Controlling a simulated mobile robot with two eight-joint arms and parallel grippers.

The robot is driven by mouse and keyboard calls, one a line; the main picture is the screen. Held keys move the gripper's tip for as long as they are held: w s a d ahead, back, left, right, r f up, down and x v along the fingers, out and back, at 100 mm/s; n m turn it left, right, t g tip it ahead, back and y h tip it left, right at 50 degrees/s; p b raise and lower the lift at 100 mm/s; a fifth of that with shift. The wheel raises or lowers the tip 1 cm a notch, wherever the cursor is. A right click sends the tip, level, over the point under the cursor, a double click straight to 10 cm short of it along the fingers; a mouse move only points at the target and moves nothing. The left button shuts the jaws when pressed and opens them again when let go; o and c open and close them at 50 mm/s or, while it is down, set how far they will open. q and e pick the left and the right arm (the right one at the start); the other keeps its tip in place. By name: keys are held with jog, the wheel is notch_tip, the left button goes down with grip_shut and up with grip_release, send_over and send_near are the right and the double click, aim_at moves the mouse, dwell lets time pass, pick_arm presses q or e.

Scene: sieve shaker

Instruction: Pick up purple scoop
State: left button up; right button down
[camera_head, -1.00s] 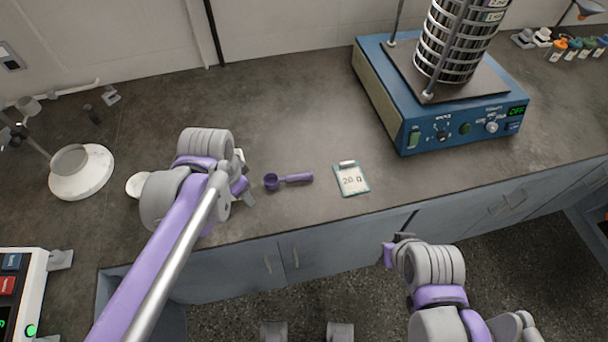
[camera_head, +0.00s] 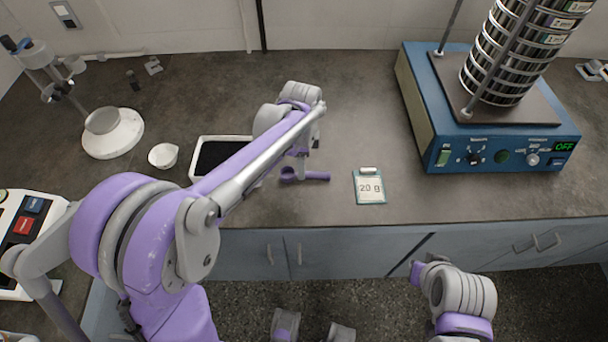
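The purple scoop (camera_head: 314,176) lies on the dark counter, left of the small "20 g" card. Its bowl end is on the left and its handle points right. My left gripper (camera_head: 301,165) is just above and behind the scoop, pointing down near its bowl and handle. Its fingers are small and partly hidden by my wrist, so I cannot tell whether they touch the scoop or how far apart they are. My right gripper (camera_head: 417,272) is low in front of the counter, away from the scoop, and its fingers are not clear.
A card (camera_head: 369,186) lies right of the scoop. A black-filled tray (camera_head: 199,143) and a white bowl (camera_head: 163,155) are at left. A blue sieve shaker (camera_head: 480,125) stands at right. A white-based stand (camera_head: 113,138) is far left. The counter behind the card is clear.

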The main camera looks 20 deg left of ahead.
pick_arm(q)
jog(key=f, duration=0.5)
jog(key=shift+w+d, duration=0.15)
jog(key=shift+w, duration=0.05)
grip_shut()
